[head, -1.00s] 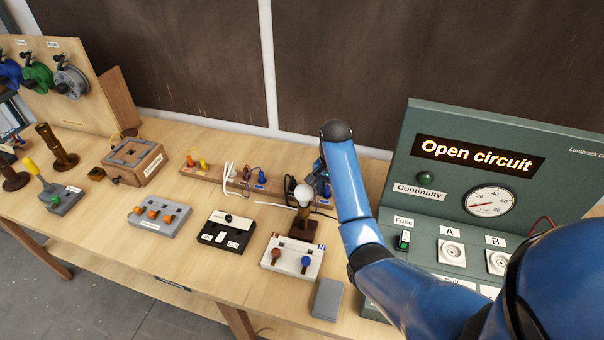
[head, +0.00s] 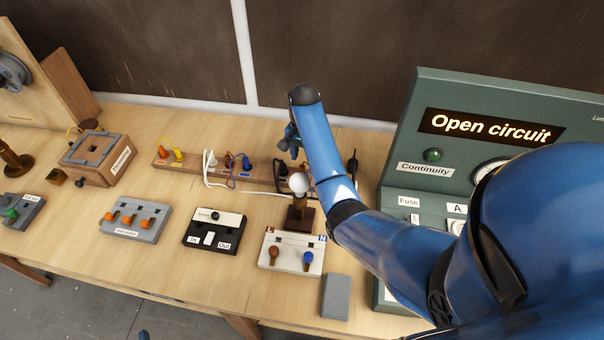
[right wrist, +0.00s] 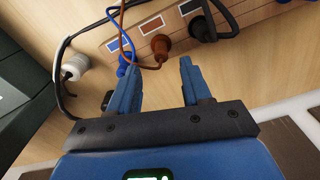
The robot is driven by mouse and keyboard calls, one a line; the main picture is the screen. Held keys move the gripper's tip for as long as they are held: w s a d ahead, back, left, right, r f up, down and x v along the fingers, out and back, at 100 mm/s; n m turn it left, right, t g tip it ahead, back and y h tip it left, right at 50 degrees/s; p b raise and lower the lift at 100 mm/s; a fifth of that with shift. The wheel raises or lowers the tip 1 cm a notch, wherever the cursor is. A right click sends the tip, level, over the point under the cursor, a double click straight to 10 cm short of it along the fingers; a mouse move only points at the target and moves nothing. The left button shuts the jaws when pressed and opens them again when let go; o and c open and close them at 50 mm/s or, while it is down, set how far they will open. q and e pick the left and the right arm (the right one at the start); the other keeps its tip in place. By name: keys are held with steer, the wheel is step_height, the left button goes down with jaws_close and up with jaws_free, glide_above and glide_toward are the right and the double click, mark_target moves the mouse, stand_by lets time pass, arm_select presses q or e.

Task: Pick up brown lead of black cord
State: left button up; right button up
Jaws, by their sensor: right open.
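My right gripper (head: 290,143) is over the back of the bench, above the wooden peg rail (head: 190,168). In the right wrist view, its two blue fingers (right wrist: 160,72) are apart with nothing between them. A thin brown lead (right wrist: 150,67) curves just beyond the fingertips, by the brown peg (right wrist: 161,46). A blue lead (right wrist: 112,32) runs beside it to a blue peg (right wrist: 126,60). A black cord (right wrist: 58,80) loops at left; its join to the brown lead is not clear. Only a small blue tip, possibly my left gripper (head: 144,335), shows at the bottom edge.
A bulb (head: 298,183) on a wooden base (head: 299,218) stands close in front of the gripper. The green test panel (head: 405,150) reads "Open circuit" at right. A white cord (head: 208,170) lies by the rail. Switch boxes (head: 213,230) line the front.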

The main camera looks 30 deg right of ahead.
mark_target(302, 166)
steer(key=shift+w+f, duration=0.35)
steer(key=shift+f, duration=0.3)
steer(key=f, duration=0.1)
steer(key=f+p, duration=0.1)
steer(key=s+f, duration=0.1)
steer(key=shift+a+f+p, duration=0.2)
steer(key=shift+a+p, duration=0.1)
steer(key=shift+p, duration=0.05)
steer(key=shift+f, duration=0.35)
steer(key=shift+w+f, duration=0.15)
steer(key=shift+f, duration=0.25)
steer(key=shift+r, duration=0.1)
steer(key=c, duration=0.8)
arm_select(q)
steer(key=shift+w+r, duration=0.15)
steer(key=shift+r, duration=0.75)
arm_select(e)
steer(key=shift+c, duration=0.2)
arm_select(q)
steer(key=shift+r, duration=0.15)
arm_select(e)
steer(key=shift+r, duration=0.15)
